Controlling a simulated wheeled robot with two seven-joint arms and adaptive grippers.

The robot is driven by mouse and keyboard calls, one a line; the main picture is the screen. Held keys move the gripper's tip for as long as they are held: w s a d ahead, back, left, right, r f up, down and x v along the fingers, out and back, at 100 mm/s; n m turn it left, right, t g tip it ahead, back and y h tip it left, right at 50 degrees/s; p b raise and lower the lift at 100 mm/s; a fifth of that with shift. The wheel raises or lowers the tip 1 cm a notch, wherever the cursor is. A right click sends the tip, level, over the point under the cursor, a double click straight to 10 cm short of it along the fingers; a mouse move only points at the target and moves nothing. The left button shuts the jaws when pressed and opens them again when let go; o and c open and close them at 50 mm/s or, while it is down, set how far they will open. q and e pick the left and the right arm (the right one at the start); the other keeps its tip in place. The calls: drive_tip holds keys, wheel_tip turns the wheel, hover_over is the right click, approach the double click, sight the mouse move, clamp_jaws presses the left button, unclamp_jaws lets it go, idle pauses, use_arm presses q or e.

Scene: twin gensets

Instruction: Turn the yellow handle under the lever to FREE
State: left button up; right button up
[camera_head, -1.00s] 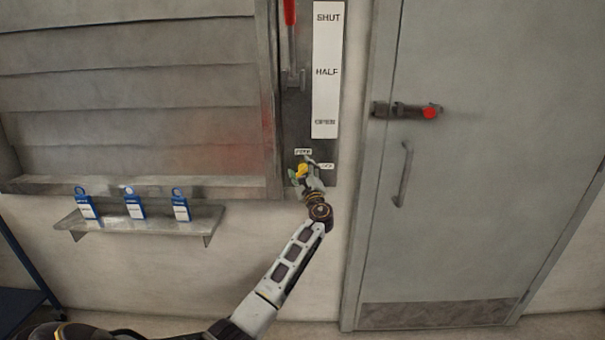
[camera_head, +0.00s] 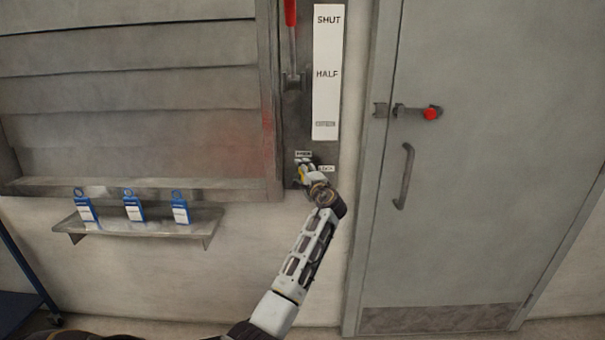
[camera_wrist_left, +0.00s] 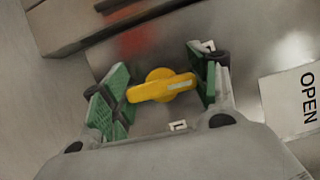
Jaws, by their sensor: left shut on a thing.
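The yellow handle (camera_head: 302,173) is on the dark wall panel below the lever, whose red grip (camera_head: 290,12) shows at the top. A small label (camera_head: 303,154), too blurred to read, sits just above the handle, and another (camera_head: 327,169) to its right. My left gripper (camera_head: 304,170) is at the handle and partly covers it. In the left wrist view the handle (camera_wrist_left: 160,87) lies between the green finger pads of my left gripper (camera_wrist_left: 158,84), which is shut on it. Its white-striped end points toward the right finger. My right gripper is not in view.
A white scale (camera_head: 326,75) reading SHUT and HALF stands above the handle. A shelf (camera_head: 150,228) with blue tags (camera_head: 133,205) is at left, below grey slats. At right is a grey door (camera_head: 470,180) with a red-knobbed bolt (camera_head: 430,113) and pull handle (camera_head: 404,177).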

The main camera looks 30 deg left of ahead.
use_arm(q)
drive_tip(key=shift+n, duration=0.3)
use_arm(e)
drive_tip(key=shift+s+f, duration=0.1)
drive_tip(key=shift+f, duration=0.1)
use_arm(q)
drive_tip(key=shift+f, duration=0.1)
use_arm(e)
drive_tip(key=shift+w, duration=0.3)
use_arm(q)
drive_tip(key=o, duration=1)
drive_tip(key=shift+o, duration=0.2)
drive_tip(key=v, duration=1.2)
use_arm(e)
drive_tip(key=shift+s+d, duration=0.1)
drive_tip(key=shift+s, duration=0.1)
use_arm(q)
drive_tip(key=shift+r+n, duration=0.2)
drive_tip(key=shift+n, duration=0.1)
